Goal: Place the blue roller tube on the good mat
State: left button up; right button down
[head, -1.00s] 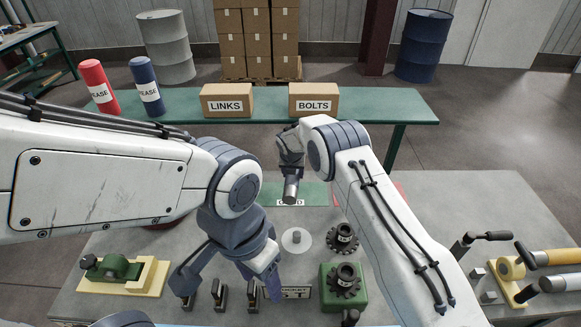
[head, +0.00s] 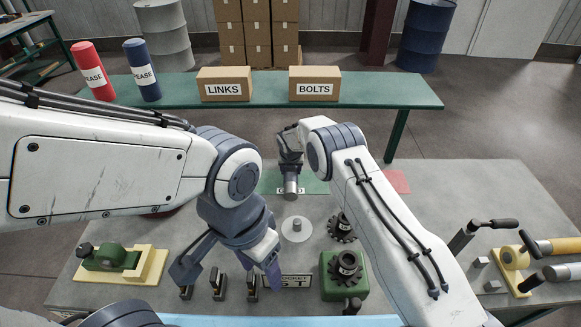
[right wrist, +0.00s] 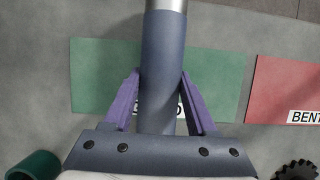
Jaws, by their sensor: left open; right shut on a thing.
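The blue roller tube (right wrist: 164,65) is blue-grey with a bright metal end. My right gripper (right wrist: 163,85) is shut on it, with a purple finger on each side in the right wrist view. In the head view, my right gripper (head: 290,158) holds the tube in front of the green mat (head: 315,187). The green mat (right wrist: 215,80) lies behind the tube in the right wrist view; the tube hides the middle of its label, which ends in D. I cannot tell whether the tube touches the mat. My left gripper (head: 228,277) is open and empty above the bench front.
A red mat (head: 397,181) lies to the right of the green one; its label begins BENT. A disc with a peg (head: 296,229), dark gears (head: 342,227) and a green block (head: 332,278) stand nearer.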

jog(key=shift+w+f, duration=0.1)
jog(key=shift+f, duration=0.5)
jog(key=shift+f+b, duration=0.55)
jog(key=shift+b, duration=0.25)
